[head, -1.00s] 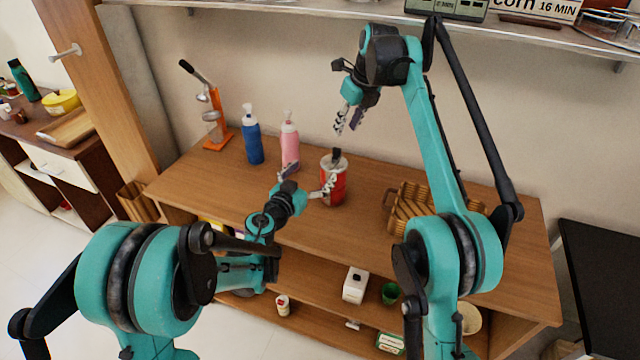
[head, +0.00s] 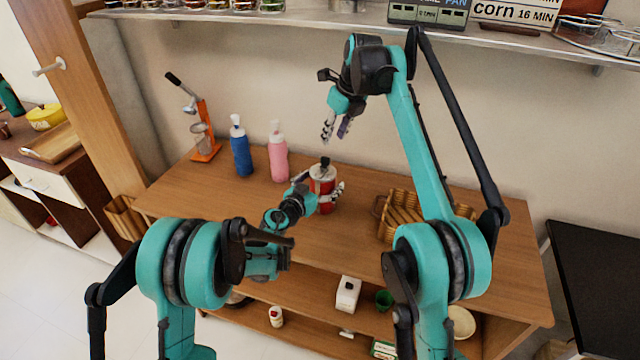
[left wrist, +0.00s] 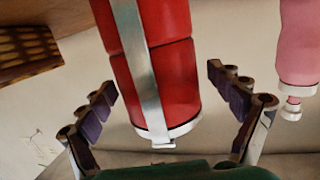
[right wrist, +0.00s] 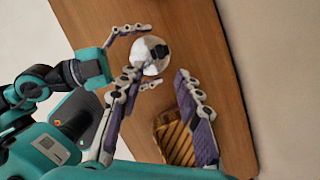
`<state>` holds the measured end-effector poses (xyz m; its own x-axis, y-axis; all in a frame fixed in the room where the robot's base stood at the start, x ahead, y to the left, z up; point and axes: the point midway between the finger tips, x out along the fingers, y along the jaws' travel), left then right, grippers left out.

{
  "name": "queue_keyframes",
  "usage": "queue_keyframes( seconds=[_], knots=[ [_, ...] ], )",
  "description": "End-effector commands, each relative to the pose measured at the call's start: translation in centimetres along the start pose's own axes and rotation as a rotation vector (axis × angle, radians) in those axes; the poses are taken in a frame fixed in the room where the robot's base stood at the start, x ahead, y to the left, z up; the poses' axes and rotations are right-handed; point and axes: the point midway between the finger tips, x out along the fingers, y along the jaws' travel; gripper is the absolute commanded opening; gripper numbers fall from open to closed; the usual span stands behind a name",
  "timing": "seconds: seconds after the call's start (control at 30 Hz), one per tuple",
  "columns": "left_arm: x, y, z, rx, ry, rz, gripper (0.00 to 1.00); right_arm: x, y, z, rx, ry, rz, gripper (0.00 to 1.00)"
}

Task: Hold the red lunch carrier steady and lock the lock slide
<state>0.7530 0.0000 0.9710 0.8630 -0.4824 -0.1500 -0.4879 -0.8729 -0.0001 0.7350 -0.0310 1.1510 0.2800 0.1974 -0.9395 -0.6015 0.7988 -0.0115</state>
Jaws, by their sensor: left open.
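The red lunch carrier (head: 322,198), with a pale lid and a dark top piece, stands upright on the wooden table. In the left wrist view its red body (left wrist: 160,70) has a metal strip (left wrist: 140,70) along its side. My left gripper (head: 318,190) is open, with its fingers on either side of the carrier; a gap shows between fingers and body in the left wrist view. My right gripper (head: 335,130) is open and empty, above and behind the carrier. The right wrist view shows the carrier's lid (right wrist: 148,55) from above. I cannot make out the lock slide.
A blue bottle (head: 241,150) and a pink bottle (head: 278,155) stand left of the carrier. An orange press (head: 205,135) is farther left. A woven basket (head: 405,215) sits to the right, near my right arm. A shelf (head: 300,18) runs above the table.

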Motion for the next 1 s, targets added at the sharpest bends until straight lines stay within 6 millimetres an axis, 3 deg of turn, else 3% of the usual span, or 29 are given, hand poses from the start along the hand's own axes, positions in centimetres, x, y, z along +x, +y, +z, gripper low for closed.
queue_keyframes(
  seconds=[0.13, 0.4, 0.43, 0.57, 0.77, 1.0],
  knots=[
    [0.0, 0.0, 0.0, 0.0, 0.0, 0.0, 0.89, 0.0, 0.0, 0.0, 0.0, 0.0, 0.0, 0.34],
    [0.0, 0.0, 0.0, 0.0, 0.0, 0.0, 0.18, 0.0, 0.0, 0.0, 0.0, 0.0, 0.0, 0.34],
    [0.0, 0.0, 0.0, 0.0, 0.0, 0.0, 0.14, 0.0, 0.0, 0.0, 0.0, 0.0, 0.0, 0.32],
    [-0.1, 0.0, 0.0, 0.0, 0.0, 0.0, 0.14, 0.3, -0.1, 0.0, -0.017, -0.003, 0.016, 0.0],
    [-0.1, 0.0, 0.0, 0.0, 0.0, 0.0, 0.14, 3.0, -0.4, 0.4, -0.197, -0.058, 0.154, 0.0],
    [0.0, 0.0, 0.0, 0.0, 0.0, 0.0, 0.14, 6.4, -1.3, 1.4, -0.608, -0.329, 0.381, 0.0]
  ],
)
